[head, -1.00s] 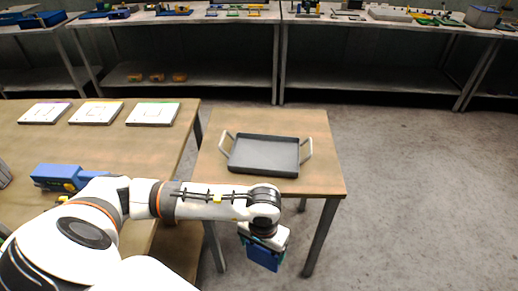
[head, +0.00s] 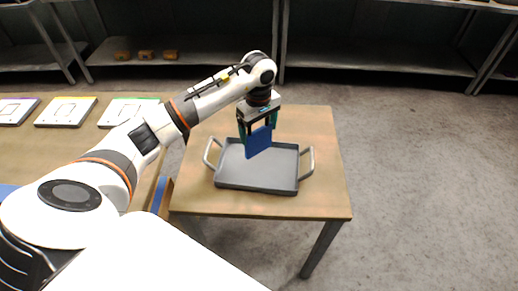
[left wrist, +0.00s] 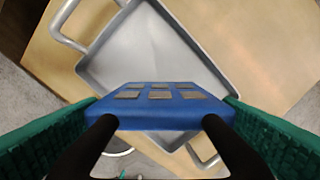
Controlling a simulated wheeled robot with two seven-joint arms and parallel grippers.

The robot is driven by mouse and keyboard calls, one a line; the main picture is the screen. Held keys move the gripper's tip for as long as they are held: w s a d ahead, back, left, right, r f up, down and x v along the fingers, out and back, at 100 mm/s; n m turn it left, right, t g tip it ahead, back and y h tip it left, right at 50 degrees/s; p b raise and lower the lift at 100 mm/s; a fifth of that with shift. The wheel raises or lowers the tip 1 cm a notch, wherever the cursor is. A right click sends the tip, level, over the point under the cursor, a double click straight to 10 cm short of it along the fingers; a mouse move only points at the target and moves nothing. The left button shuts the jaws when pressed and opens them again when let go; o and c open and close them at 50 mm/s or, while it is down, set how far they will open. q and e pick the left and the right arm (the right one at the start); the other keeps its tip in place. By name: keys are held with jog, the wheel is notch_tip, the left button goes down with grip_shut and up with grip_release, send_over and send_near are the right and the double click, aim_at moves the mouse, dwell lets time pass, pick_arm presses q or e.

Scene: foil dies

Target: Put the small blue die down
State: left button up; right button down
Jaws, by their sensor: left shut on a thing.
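The small blue die (head: 258,141) is a flat blue block. In the left wrist view, the die (left wrist: 158,119) shows several grey rectangular pads on the face toward the camera. My left gripper (head: 257,122) is shut on it, with a green-sided finger on either side. It holds the die above the grey tray (head: 230,180), apart from its floor as far as I can tell. The tray (left wrist: 150,35) looks empty and has two light handles. My right gripper is in neither view.
The tray stands on a small wooden table (head: 320,190) with bare wood around it. A longer wooden table (head: 60,145) at the left carries several white panels with coloured edges (head: 66,111). Grey shelving stands at the back. The floor at the right is clear.

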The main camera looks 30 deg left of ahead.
aim_at(259, 153)
pick_arm(q)
jog(key=shift+s+d+f+p, duration=0.1)
jog(key=shift+s+f+p, duration=0.05)
jog(key=shift+f, duration=0.45)
jog(key=shift+s+d+f+p, duration=0.1)
jog(key=shift+f+p, duration=0.05)
jog(key=shift+f, duration=0.45)
notch_tip(259, 153, down, 4)
jog(key=shift+w+a+f+p, duration=0.15)
jog(key=shift+f+p, duration=0.1)
jog(key=shift+p, duration=0.25)
jog(key=shift+f, duration=0.2)
jog(key=o, duration=1.2)
jog(key=shift+o, duration=0.2)
